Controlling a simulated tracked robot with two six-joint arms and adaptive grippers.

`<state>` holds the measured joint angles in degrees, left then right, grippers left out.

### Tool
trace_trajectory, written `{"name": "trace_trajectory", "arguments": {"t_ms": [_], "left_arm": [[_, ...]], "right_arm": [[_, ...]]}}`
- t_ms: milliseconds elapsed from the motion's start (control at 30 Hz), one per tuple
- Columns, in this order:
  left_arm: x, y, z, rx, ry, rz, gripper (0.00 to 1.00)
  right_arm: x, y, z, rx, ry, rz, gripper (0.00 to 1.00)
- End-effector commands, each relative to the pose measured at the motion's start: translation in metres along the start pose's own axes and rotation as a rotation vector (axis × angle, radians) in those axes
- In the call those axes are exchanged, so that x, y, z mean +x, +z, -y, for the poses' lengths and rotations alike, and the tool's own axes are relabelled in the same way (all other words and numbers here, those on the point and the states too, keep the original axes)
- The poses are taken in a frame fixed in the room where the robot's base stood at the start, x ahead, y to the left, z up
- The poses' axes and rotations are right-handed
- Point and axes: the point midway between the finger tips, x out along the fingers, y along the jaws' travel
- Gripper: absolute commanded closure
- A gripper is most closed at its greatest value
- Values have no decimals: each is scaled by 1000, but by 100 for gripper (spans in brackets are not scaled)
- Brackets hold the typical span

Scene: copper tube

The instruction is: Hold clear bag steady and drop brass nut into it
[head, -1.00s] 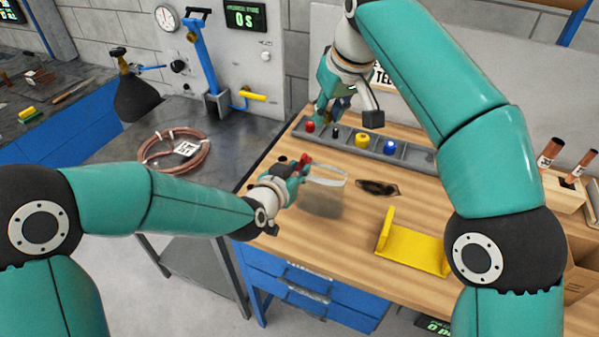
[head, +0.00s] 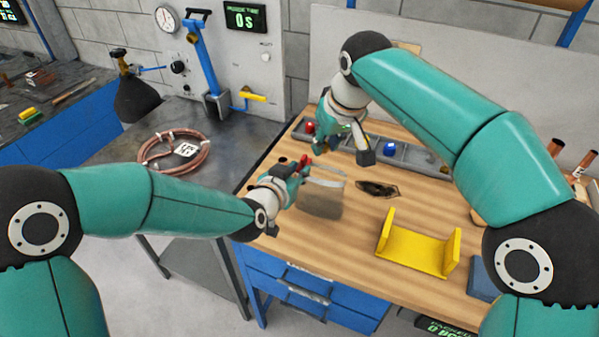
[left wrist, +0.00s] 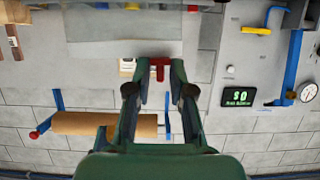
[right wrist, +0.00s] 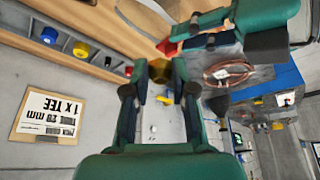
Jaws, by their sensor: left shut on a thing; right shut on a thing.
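The clear bag (head: 322,198) hangs open-topped above the wooden bench, its pale rim at the top. My left gripper (head: 302,166) is shut on a red piece (left wrist: 160,68) at the bag's left edge. My right gripper (head: 328,145) is above and behind the bag's mouth, pointing down. In the right wrist view its fingertips are shut on a small brass-coloured thing, likely the brass nut (right wrist: 159,70), mostly hidden by the fingers. In that view the red piece (right wrist: 167,47) is just beyond the fingertips.
A grey parts tray (head: 415,155) with a red part (head: 310,127) and a blue part (head: 390,148) lies behind the bag. A yellow bracket (head: 415,250) and a dark flat piece (head: 377,189) are to the right. A copper coil (head: 172,152) lies on the left table.

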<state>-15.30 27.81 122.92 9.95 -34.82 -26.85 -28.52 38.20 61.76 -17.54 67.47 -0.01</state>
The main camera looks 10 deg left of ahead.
Motion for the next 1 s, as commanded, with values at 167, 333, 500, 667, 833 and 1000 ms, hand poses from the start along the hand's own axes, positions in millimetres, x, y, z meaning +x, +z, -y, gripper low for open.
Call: {"name": "trace_trajectory", "arguments": {"t_ms": [167, 333, 500, 667, 833, 1000], "left_arm": [[1, 16, 0, -5, 4, 37, 100], [1, 16, 0, -5, 4, 37, 100], [1, 16, 0, -5, 4, 37, 100], [1, 16, 0, -5, 4, 37, 100], [1, 16, 0, -5, 3, 37, 100], [1, 16, 0, -5, 3, 37, 100]], "right_arm": [[13, 6, 0, 0, 0, 2, 100], [24, 10, 0, -1, 0, 1, 100], [35, 15, 0, -1, 0, 1, 100], [46, 19, 0, 0, -1, 2, 100], [53, 22, 0, 0, -1, 1, 100], [55, 23, 0, 0, -1, 0, 100]]}}
